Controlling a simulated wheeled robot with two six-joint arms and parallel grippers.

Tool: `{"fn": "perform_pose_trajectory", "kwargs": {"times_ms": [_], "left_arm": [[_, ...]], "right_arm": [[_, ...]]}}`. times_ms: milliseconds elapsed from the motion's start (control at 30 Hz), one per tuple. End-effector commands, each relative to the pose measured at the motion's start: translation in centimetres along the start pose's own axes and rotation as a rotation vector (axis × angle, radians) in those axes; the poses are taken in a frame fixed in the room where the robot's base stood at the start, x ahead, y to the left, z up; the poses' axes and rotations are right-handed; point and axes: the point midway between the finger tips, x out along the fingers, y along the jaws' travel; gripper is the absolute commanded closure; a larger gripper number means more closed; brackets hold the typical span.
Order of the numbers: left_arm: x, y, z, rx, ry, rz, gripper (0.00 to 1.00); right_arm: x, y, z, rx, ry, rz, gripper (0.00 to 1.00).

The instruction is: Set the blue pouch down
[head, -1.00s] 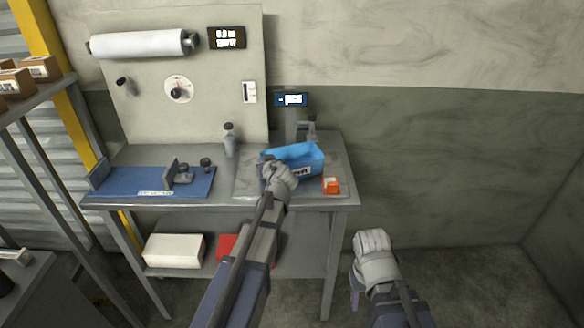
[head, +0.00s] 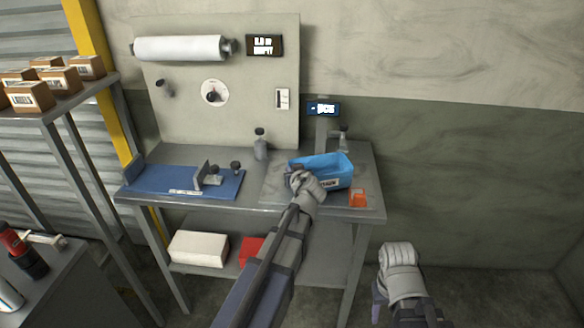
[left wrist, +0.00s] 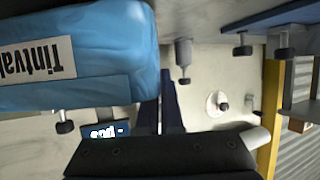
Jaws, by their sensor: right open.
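The blue pouch (head: 335,170), with a white label, is at the right end of the bench, over a pale grey plate (head: 275,190). I cannot tell whether its underside touches the plate. My left gripper (head: 303,182) is at the pouch's near left end. In the left wrist view the pouch (left wrist: 90,35) fills the upper left and reaches the fingertips (left wrist: 160,75). The fingers are close together and look shut on its edge; the grip itself is partly hidden. My right gripper (head: 397,262) hangs open and empty in front of the bench's right end.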

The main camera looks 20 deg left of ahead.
Motion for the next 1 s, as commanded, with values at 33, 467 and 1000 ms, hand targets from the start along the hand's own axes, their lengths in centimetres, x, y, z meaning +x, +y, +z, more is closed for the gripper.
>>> {"fn": "perform_pose_trajectory", "kwargs": {"times_ms": [33,467,1000], "left_arm": [[-1.1,-0.5,0.5,0.001,0.000,0.001,1.00],[-6.2,-2.0,-1.1,-0.001,-0.001,0.000,1.00],[-9.6,-2.0,-9.2,-0.001,0.000,0.000,1.00]], "right_arm": [[0.0,0.0,0.0,0.000,0.000,0.000,0.50],[-3.4,0.3,0.2,0.000,0.000,0.000,0.50],[-12.1,1.2,0.7,0.000,0.000,0.000,0.50]]}}
